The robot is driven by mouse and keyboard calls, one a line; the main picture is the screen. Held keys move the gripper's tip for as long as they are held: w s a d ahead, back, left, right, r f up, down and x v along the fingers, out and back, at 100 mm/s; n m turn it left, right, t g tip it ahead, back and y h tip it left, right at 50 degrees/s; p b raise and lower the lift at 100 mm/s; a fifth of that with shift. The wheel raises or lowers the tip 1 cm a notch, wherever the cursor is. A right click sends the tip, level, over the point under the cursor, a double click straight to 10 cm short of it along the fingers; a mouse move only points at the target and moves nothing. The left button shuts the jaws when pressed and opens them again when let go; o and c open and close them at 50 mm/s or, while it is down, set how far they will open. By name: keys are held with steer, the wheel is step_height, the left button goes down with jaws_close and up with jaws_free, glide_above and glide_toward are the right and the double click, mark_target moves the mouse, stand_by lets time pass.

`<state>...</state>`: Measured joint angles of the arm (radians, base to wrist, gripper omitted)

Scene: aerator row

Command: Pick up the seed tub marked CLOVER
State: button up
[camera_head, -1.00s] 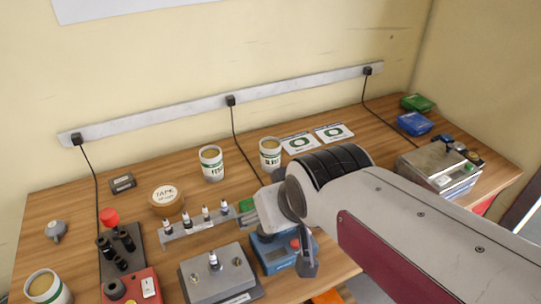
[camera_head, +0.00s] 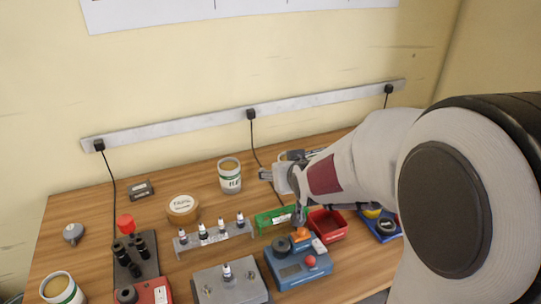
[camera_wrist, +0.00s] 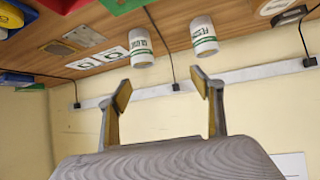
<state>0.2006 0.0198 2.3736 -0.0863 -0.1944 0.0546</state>
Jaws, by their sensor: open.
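A white seed tub (camera_wrist: 140,47) with a green band stands on the table in the wrist view, which shows the scene upside down. Its lettering looks like the start of CLOVER, but is only partly legible. It appears between my open fingers, beyond their tips and apart from them. My gripper (camera_wrist: 163,88) is empty. In the head view my gripper (camera_head: 282,190) is above the table, and this tub is hidden behind it and my arm. A similar tub (camera_head: 229,177), with lettering like FESC, stands to the left; it also shows in the wrist view (camera_wrist: 203,37).
A third tub (camera_head: 62,290) stands at the front left. A vial rack (camera_head: 215,236), a green box (camera_head: 273,219), a blue device (camera_head: 297,264) and a red bin (camera_head: 328,224) lie near or below my gripper. Black cords hang from the wall strip (camera_head: 180,131).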

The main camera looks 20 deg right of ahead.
steer(key=w+d+f+m+t+h, duration=0.1)
steer(key=w+d+f+t, duration=0.1)
steer(key=w+d+f, duration=0.4)
steer(key=shift+w+d+f+t, duration=0.15)
steer(key=shift+w+f+t, duration=0.4)
steer(key=shift+w, duration=0.55)
steer(key=shift+f, duration=0.1)
steer(key=shift+x, duration=1.15)
steer(key=shift+x, duration=2.6)
steer(key=shift+s+d+f, duration=0.1)
steer(key=shift+d, duration=0.1)
steer(key=c, duration=1.4)
